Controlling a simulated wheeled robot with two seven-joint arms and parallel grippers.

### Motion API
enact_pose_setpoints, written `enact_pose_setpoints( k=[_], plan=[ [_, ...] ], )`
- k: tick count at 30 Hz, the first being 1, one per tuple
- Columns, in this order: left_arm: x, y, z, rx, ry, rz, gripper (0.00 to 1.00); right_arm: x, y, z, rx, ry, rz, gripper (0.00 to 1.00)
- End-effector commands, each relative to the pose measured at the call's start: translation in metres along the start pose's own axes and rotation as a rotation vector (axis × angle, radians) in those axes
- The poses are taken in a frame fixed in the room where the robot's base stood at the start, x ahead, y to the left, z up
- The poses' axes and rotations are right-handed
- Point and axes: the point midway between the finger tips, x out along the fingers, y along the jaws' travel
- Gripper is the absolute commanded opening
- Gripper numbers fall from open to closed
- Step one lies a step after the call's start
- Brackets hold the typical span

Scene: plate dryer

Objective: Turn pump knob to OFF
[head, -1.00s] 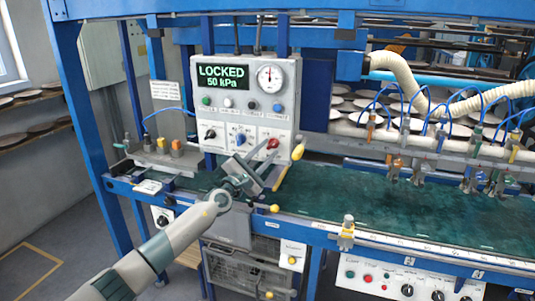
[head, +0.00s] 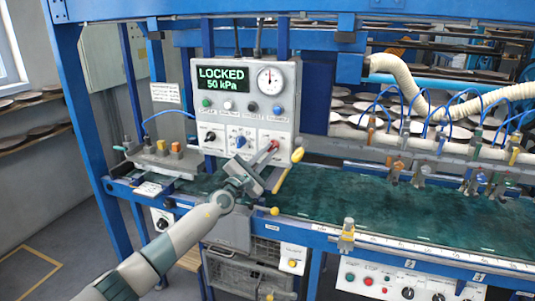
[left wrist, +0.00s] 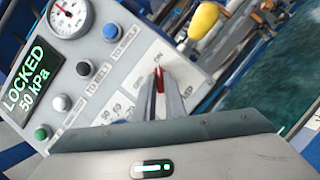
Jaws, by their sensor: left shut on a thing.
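The grey control panel (head: 290,106) stands at the back left of the bench, with a green display (head: 223,79) reading LOCKED 50 kPa. The red pump knob (head: 276,143) is at its lower right. My left gripper (head: 270,150) reaches up to the panel with its fingers close together on this knob. In the left wrist view the red knob (left wrist: 159,78) shows as a thin strip between the two fingertips (left wrist: 161,92). ON and OFF labels (left wrist: 148,70) are printed by it; the fingers partly hide the knob, and the knob points nearer to ON. My right gripper is out of view.
A blue knob (head: 240,141) and a black knob (head: 210,135) sit left of the red knob. A yellow handle (head: 297,154) sticks out close to its right. A gauge (head: 270,77) is above. The green belt (head: 380,205) to the right is clear.

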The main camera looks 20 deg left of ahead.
Motion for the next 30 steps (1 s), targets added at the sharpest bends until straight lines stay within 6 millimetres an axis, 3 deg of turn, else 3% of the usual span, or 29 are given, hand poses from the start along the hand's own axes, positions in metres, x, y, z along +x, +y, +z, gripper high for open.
enact_pose_setpoints(
  k=[11,30],
  plan=[
    [-0.001,-0.005,-0.001,-0.191,0.0,0.077,0.0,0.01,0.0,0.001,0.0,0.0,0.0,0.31],
    [0.001,-0.009,0.003,-0.742,0.001,0.305,0.0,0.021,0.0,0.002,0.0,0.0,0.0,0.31]
  ],
)
